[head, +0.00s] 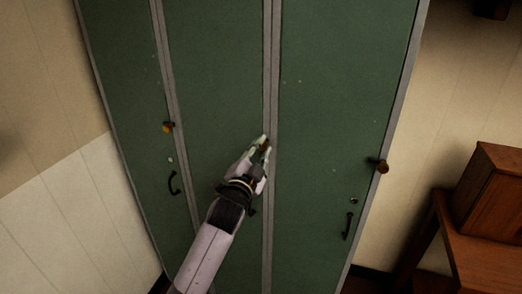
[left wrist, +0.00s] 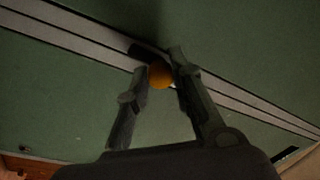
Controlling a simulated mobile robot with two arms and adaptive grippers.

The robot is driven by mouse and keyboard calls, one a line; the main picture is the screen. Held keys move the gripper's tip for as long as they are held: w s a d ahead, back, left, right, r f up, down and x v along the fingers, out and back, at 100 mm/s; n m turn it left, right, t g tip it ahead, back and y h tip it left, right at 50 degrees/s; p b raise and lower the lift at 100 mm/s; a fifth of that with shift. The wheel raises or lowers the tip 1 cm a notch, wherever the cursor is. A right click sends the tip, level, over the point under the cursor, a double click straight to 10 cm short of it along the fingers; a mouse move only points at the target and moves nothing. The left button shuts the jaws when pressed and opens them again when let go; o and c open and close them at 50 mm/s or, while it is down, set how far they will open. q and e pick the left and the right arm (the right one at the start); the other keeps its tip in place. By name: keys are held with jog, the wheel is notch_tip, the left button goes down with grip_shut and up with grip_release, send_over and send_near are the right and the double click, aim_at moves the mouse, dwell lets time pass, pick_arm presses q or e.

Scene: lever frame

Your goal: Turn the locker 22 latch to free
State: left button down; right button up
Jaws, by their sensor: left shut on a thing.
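The green locker cabinet has three doors. The middle door's latch is mostly hidden by my left gripper (head: 264,144) in the head view. In the left wrist view, the latch's orange knob (left wrist: 160,75) sits between the fingertips of my left gripper (left wrist: 166,77), which is shut on it. A dark bar (left wrist: 145,51) behind the knob lies by the grey strip between doors. The left door has a latch with an orange knob (head: 167,127). The right door has a brown-knobbed latch (head: 379,165). No door numbers are readable. My right gripper is not in view.
Black pull handles are on the left door (head: 174,183) and right door (head: 347,225). A wooden desk (head: 485,245) with a wooden box (head: 492,192) stands at the right. A pale wall is at the left.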

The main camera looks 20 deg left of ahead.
pick_arm(q)
jog(key=shift+n, duration=0.5)
jog(key=c, duration=1.4)
grip_release()
jog(key=s+f, duration=0.1)
jog(key=s, duration=1.1)
jog(key=shift+a+f, duration=0.2)
jog(key=shift+f, duration=0.15)
